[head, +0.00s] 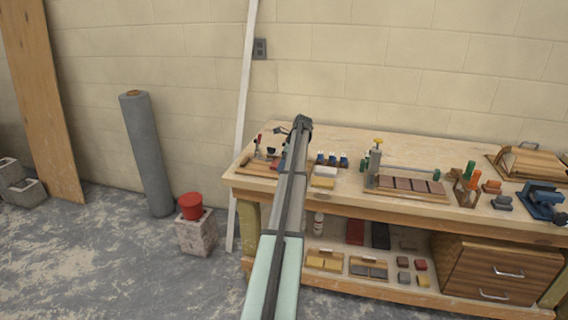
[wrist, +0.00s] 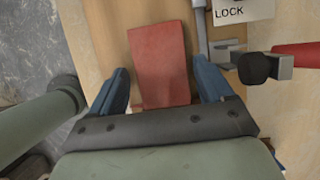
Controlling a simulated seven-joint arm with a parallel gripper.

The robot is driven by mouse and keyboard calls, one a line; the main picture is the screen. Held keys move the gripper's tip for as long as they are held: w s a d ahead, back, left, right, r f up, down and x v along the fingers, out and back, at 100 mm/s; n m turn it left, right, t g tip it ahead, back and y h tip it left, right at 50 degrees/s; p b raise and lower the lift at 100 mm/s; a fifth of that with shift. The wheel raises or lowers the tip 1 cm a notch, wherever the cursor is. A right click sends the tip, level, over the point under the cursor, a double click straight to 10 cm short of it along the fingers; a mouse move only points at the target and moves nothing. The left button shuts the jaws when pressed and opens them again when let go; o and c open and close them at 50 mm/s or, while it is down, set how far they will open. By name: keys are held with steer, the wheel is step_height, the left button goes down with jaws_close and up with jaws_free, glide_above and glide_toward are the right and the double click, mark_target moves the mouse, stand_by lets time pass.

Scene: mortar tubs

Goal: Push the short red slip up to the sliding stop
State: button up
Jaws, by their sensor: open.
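The short red slip (wrist: 158,62) lies flat on a light wooden board (wrist: 112,45) in the wrist view. My gripper (wrist: 163,82) is open, with one blue finger on each side of the slip and a gap showing at both. The slip's near end meets the dark gripper body in the picture; I cannot tell if they touch. To the right are a metal bar (wrist: 203,42) and a bracket with a black knob (wrist: 258,68); I cannot tell which part is the sliding stop. In the head view my arm hides much of this area.
A red handle (wrist: 298,55) and a LOCK label (wrist: 242,10) sit right of the slip. On the workbench (head: 335,139) stand a yellow-topped dispenser (head: 375,158), a tray of brown slips (head: 410,185) and a blue tool (head: 543,200). A grey roll (head: 147,155) leans on the wall.

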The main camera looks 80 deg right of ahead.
steer(key=shift+d+r, duration=0.15)
steer(key=shift+d, duration=0.1)
steer(key=v, duration=1.3)
steer(key=shift+s+a+r, duration=0.2)
